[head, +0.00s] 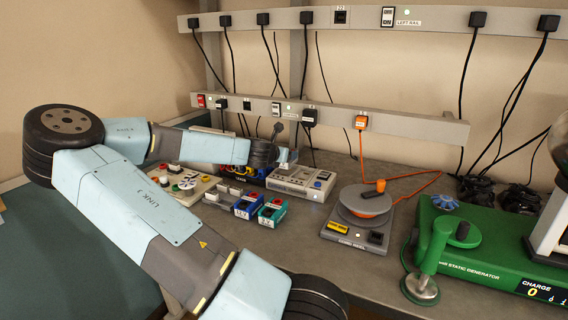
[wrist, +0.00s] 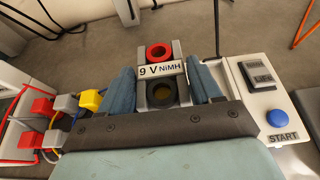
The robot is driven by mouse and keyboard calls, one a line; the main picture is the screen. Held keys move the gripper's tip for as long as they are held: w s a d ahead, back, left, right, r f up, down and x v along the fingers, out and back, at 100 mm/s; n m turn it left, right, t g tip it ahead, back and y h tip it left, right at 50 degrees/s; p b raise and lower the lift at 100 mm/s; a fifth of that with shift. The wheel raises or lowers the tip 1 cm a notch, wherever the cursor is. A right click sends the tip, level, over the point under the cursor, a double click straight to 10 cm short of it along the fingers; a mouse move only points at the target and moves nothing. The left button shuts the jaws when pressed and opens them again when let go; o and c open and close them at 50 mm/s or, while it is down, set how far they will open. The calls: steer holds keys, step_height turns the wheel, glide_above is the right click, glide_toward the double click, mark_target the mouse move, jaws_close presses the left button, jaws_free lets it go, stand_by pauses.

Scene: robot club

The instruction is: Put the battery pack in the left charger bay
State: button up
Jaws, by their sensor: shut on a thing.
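My gripper (wrist: 161,80) has its two blue fingers closed on the sides of a grey battery pack (wrist: 160,69). The pack has a white "9 V NiMH" label, a red ring above it and a dark ring below. A pale device (wrist: 264,85) with a blue START button and dark display sits just right of the fingers. In the head view, my gripper (head: 283,155) is small at the arm's end, over or just behind a light grey unit (head: 301,180). The pack is hard to make out there. I cannot tell whether it touches a charger bay; its underside is hidden.
Blue (head: 248,206) and teal (head: 272,213) boxes stand in front of the grey unit. A cord reel (head: 358,221) and a green static generator (head: 475,255) stand to the right. Red, white and yellow connectors (wrist: 60,105) lie left of my fingers. Cables hang behind.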

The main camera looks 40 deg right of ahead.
steer(key=shift+w+d+f, duration=0.1)
steer(key=shift+w+f, duration=0.05)
steer(key=shift+f, duration=0.8)
steer(key=shift+w+f, duration=0.15)
steer(key=shift+f, duration=0.75)
steer(key=o, duration=1.3)
steer(key=v, duration=1.2)
steer(key=shift+r, duration=0.1)
